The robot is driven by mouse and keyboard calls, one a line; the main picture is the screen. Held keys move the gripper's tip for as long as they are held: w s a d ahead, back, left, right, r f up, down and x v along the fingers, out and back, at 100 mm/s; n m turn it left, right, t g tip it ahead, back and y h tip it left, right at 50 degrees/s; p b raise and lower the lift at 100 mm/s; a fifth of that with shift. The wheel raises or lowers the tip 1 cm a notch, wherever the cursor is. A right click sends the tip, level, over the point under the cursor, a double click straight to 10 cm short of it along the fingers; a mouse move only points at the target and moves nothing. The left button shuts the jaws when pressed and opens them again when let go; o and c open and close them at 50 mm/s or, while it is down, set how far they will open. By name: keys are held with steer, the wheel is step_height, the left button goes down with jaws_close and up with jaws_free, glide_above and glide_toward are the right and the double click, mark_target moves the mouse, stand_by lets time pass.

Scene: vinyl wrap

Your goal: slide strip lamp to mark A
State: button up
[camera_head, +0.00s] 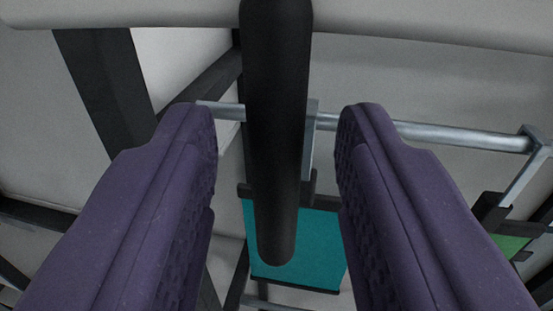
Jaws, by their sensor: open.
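My gripper (276,115) is open, with its two purple fingers on the left and right of the picture. A long dark rounded bar (276,150), which looks like the strip lamp or its handle, runs down from the top between the fingers. Gaps show on both sides of it, so neither finger appears to touch it. A metal rail (430,132) runs across behind the bar, with a grey bracket (312,140) on it just right of the bar. No letter A can be read, so I cannot tell where mark A is.
A teal panel (318,245) hangs in a dark holder behind the bar's lower end. A green panel (510,245) is at the lower right, near the rail's end bracket (530,165). Dark struts (105,85) cross the pale surfaces at the left.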

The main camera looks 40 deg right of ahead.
steer(key=v, duration=0.5)
steer(key=shift+s+a, duration=0.15)
